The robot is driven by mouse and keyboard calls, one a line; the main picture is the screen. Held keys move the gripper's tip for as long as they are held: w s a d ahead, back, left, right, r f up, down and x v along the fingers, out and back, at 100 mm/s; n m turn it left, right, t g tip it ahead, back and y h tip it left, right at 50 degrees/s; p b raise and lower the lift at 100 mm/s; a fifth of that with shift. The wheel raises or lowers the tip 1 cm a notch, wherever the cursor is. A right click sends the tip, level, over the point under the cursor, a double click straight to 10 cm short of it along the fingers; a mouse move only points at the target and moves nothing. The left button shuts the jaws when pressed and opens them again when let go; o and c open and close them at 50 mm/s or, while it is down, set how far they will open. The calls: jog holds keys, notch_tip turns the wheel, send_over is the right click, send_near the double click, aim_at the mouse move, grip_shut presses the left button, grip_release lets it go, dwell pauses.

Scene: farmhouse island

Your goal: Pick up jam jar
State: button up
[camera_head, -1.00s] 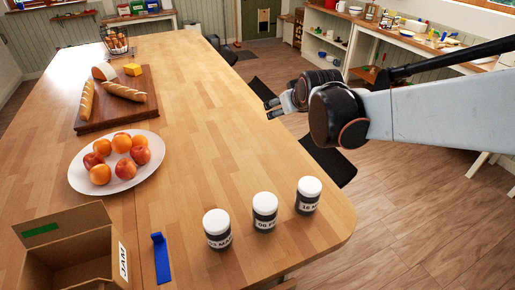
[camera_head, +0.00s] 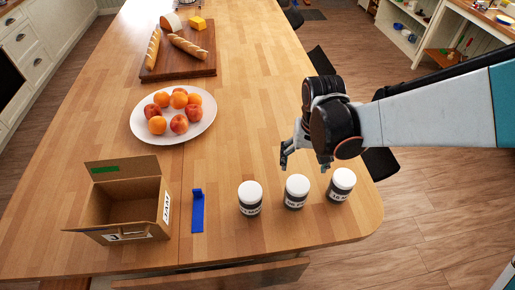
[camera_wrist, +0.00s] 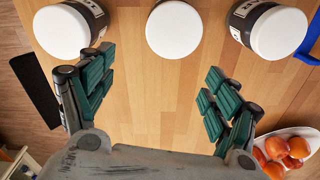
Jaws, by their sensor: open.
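Three dark jars with white lids and pale labels stand upright in a row near the table's front right: a left jar (camera_head: 250,198), a middle jar (camera_head: 297,191) and a right jar (camera_head: 341,184). The label writing is too small to read surely. My gripper (camera_head: 305,162) is open and empty, just behind and above the middle and right jars. In the wrist view, my gripper (camera_wrist: 158,100) has its fingers spread wide, with the middle jar (camera_wrist: 174,28) ahead of the gap between them. The other two jars are at the top left and top right there.
An open cardboard box (camera_head: 125,205) marked JAM stands at the left, beside a blue object (camera_head: 198,211). A white plate (camera_head: 205,112) of fruit and a board (camera_head: 203,66) with bread and cheese lie farther back. The table's right edge is close to the right jar.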

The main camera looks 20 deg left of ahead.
aim_at(296, 183)
jog(key=s, duration=0.3)
jog(key=shift+s+a+r, duration=0.15)
jog(key=shift+s+r, duration=0.15)
jog(key=shift+s, duration=0.05)
jog(key=shift+s+f, duration=0.1)
jog(key=shift+f, duration=0.25)
notch_tip(296, 183, down, 8)
jog(key=b, duration=0.5)
jog(key=shift+r+b, duration=0.25)
jog(key=shift+b, duration=0.1)
jog(key=shift+d+f+b, duration=0.15)
jog(key=shift+f+b, duration=0.7)
jog(key=shift+f, duration=0.6)
jog(key=shift+d+f+b, duration=0.1)
jog(key=shift+f+b, duration=0.7)
jog(key=shift+f, duration=0.65)
jog(key=shift+r, duration=0.1)
jog(key=shift+c, duration=0.5)
jog(key=c, duration=1.1)
